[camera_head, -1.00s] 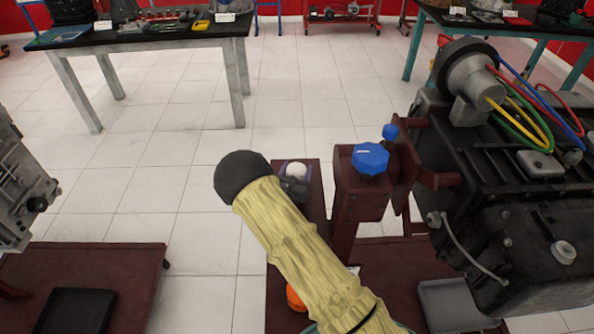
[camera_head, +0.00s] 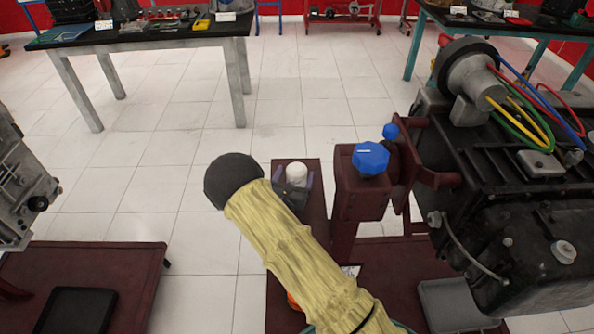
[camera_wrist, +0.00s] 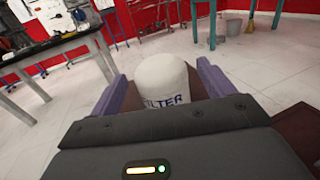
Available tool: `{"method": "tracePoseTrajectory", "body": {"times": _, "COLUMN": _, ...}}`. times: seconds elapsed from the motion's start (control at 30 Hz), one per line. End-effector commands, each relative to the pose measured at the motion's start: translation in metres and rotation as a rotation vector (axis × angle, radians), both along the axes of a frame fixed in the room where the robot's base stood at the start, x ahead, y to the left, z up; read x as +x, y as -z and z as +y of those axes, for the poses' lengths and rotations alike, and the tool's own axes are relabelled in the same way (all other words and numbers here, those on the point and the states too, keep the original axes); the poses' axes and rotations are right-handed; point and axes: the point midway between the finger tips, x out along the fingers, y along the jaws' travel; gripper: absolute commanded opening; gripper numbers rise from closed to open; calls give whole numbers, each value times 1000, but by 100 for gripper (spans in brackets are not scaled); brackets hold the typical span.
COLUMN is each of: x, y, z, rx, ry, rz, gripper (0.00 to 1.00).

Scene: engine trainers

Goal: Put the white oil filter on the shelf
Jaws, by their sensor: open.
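The white oil filter (camera_head: 297,172) stands upright on a dark red surface beside the engine stand's post. In the wrist view the filter (camera_wrist: 168,84) shows blue lettering and sits between the two purple fingers. My gripper (camera_wrist: 160,88) is open, with one finger on each side of the filter; a gap shows at the right finger, and I cannot tell whether the left one touches. In the head view my gripper (camera_head: 294,182) is partly hidden by my arm. The shelf cannot be made out for certain; the dark red surface (camera_head: 312,205) under the filter may be part of the stand.
The engine stand's post with a blue knob (camera_head: 371,158) rises just right of the filter. A black engine (camera_head: 510,200) fills the right side. A grey tray (camera_head: 455,305) and an orange object (camera_head: 293,302) lie low. A black-topped table (camera_head: 150,38) stands far left. Tiled floor between is clear.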

Motion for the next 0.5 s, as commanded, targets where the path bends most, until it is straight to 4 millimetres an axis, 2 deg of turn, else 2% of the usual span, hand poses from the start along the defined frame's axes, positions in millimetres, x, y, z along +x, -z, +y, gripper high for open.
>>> {"method": "tracePoseTrajectory", "body": {"times": 0.3, "x": -61, "y": 0, "z": 20, "rx": -2, "ry": -3, "rz": 2, "gripper": 81}}
{"method": "tracePoseTrajectory", "body": {"times": 0.5, "x": -84, "y": 0, "z": 26, "rx": -1, "ry": -2, "rz": 0, "gripper": 81}}
